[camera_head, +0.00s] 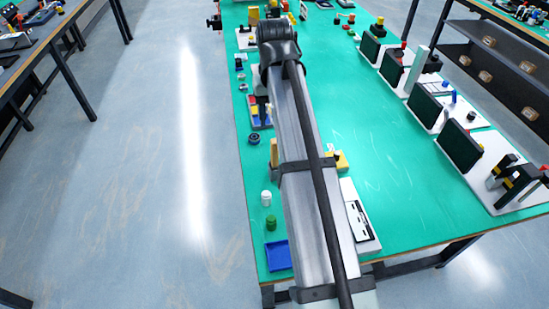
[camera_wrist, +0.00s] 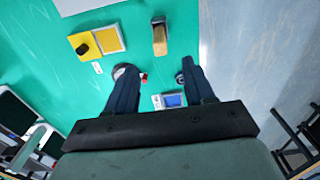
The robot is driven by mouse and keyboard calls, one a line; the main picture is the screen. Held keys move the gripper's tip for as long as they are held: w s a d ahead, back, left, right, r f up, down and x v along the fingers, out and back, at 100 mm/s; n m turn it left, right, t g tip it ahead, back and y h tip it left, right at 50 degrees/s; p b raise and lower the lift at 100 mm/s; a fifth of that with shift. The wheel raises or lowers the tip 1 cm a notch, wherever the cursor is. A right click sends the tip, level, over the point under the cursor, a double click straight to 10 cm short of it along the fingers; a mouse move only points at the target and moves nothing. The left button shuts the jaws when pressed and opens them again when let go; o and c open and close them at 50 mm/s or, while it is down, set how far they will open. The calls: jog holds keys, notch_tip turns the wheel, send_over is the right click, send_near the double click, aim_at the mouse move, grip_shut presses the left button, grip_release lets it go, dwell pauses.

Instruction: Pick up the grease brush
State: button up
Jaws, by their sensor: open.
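A tan block with a dark grey end, which looks like the grease brush (camera_wrist: 160,40), is on the green table in the wrist view, just beyond my fingertips. In the head view the brush (camera_head: 274,153) shows as a small tan piece at the left side of my arm. My gripper (camera_wrist: 155,70) is open in the wrist view, its two dark fingers apart with no brush between them. The brush lies ahead of the gap, apart from both fingers.
A yellow plate (camera_wrist: 85,42) with a black piece lies left of the brush in the wrist view. A dark blue ring (camera_head: 253,138), white jar (camera_head: 266,198), green jar (camera_head: 271,222) and blue tray (camera_head: 278,255) line the table's left edge. Several black panels stand at right.

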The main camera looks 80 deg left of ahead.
aim_at(274, 150)
notch_tip(274, 150, down, 8)
jog(key=shift+r, duration=0.25)
jog(key=shift+a+f, duration=0.15)
jog(key=shift+f, duration=1.3)
jog(key=shift+a+f, duration=0.1)
jog(key=shift+f, duration=1.35)
jog(key=shift+c, duration=0.4)
grip_shut()
